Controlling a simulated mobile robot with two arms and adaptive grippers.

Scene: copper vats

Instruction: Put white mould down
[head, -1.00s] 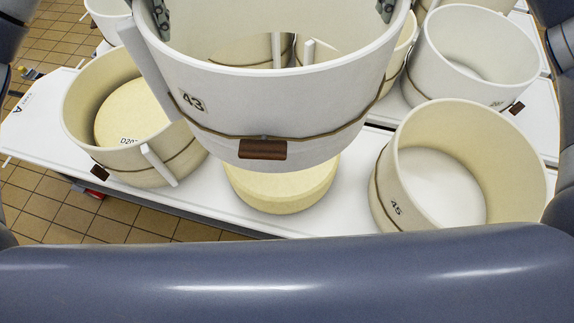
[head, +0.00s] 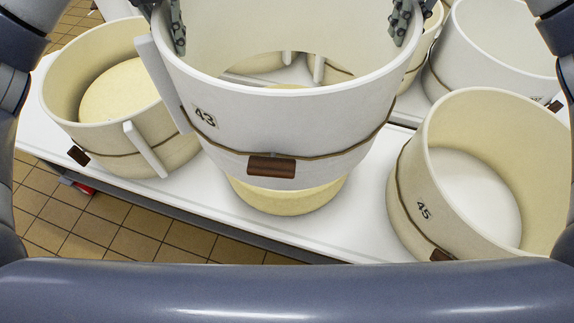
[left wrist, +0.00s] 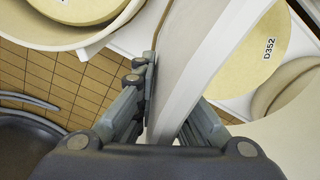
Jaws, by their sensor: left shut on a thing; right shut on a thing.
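The white mould (head: 330,120), a large open hoop marked 43 with a cord and brown tag round it, is held up in the middle of the head view. My left gripper (head: 176,30) is shut on its left rim, and my right gripper (head: 402,22) is shut on its right rim. In the left wrist view my left gripper (left wrist: 165,125) has the mould's wall (left wrist: 205,60) between its fingers. A pale yellow cheese (head: 288,198) stands on the white table below the mould, its upper part hidden by it. Whether the mould touches the cheese cannot be told.
A cream mould with a cheese inside (head: 110,125) stands at the left. A mould marked 45 (head: 408,200) stands at the right, open and empty. Several more moulds stand behind. Bare white table (head: 345,228) shows at the front edge.

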